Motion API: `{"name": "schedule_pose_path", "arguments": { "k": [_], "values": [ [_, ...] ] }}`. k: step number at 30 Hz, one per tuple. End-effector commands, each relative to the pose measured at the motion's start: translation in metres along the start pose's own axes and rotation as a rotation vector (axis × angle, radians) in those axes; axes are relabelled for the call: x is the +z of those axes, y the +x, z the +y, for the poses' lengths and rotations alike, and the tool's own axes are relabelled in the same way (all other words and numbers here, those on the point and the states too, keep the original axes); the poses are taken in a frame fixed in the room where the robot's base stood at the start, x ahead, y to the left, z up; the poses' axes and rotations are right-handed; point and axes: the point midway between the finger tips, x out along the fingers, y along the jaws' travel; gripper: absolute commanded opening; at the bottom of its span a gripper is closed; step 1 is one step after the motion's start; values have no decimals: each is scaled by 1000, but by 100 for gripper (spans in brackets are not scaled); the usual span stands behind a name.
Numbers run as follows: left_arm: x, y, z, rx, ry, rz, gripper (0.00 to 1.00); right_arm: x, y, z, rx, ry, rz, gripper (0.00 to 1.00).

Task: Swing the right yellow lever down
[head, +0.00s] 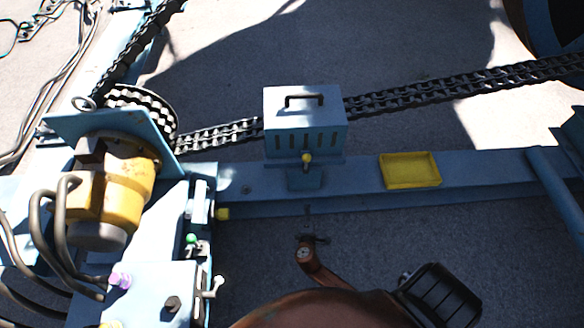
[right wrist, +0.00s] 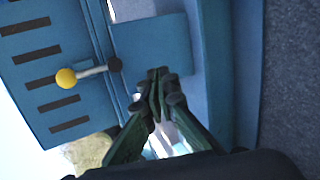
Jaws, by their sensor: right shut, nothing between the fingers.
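The lever has a yellow ball knob (head: 306,159) and stands upright in front of the slotted blue box, above the blue beam. In the right wrist view, the picture is turned: the yellow knob (right wrist: 66,78) is at the left end of a light rod, which runs to a dark pivot (right wrist: 115,65). My right gripper (head: 312,239) is below the lever in the head view, in front of the beam. Its dark fingers (right wrist: 158,78) are shut and empty, close beside the pivot end and apart from the knob. My left gripper is not in view.
The slotted blue box (head: 304,115) with a black handle stands behind the lever, and a heavy chain (head: 440,90) runs past it. A yellow tray (head: 409,170) is on the beam to the right. A yellow motor (head: 112,200) and a control box (head: 150,290) stand left.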

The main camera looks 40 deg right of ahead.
Motion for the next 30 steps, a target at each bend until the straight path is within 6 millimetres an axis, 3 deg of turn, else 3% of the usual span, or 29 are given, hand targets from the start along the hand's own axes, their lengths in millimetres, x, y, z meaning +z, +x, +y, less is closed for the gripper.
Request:
{"name": "schedule_pose_path", "arguments": {
  "k": [1,4,6,9,13,22,30],
  "values": [
    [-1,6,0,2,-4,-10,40,-16,7,18,90,-26,2,0],
    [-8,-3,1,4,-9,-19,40,-39,3,69,256,-62,3,0],
    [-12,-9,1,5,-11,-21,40,-50,-2,95,340,-77,3,0],
    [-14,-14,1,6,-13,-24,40,-58,-8,116,410,-89,2,0],
    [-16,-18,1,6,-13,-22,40,-62,-12,126,437,-94,2,0],
    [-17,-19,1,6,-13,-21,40,-62,-10,127,435,-94,2,0],
    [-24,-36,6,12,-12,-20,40,-63,22,140,435,-94,1,0]
  ]
}}
